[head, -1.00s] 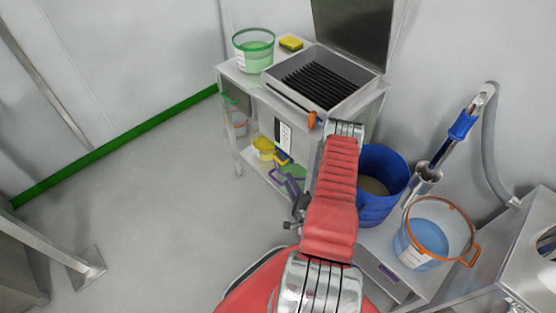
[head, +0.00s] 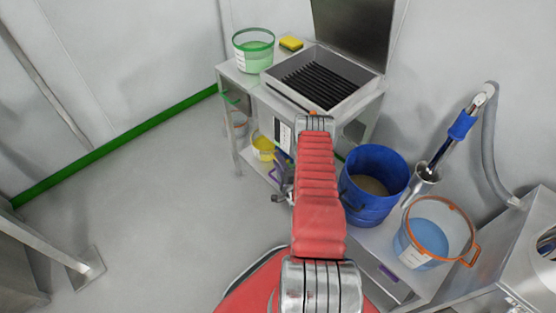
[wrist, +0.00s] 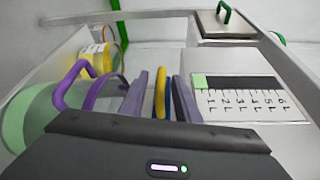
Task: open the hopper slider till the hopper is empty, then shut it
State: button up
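The hopper seems to be the square steel box (head: 350,103) with dark slats and a raised lid, on the metal stand in the head view. A scale plate (wrist: 250,100) marked in litres, with a green block and a dark strip, is at right in the wrist view. My gripper (wrist: 160,98) shows there as two greyish purple fingers, apart. A thin yellow upright piece (wrist: 161,92) with a blue edge shows between them. I cannot tell whether it is the slider or whether they touch it. In the head view my arm hides part of the stand's front.
A blue drum (head: 352,200) with tan contents stands right of my arm. An orange-rimmed bucket (head: 418,254) is at lower right. A green-rimmed bucket (head: 253,58) and yellow sponge (head: 291,43) are on the stand. A purple-handled bucket (wrist: 38,115) is left of my gripper.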

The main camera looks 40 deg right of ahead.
jog(key=shift+w+d, duration=0.2)
jog(key=shift+w, duration=0.35)
jog(key=shift+c, duration=0.6)
jog(key=shift+f, duration=0.1)
grip_shut()
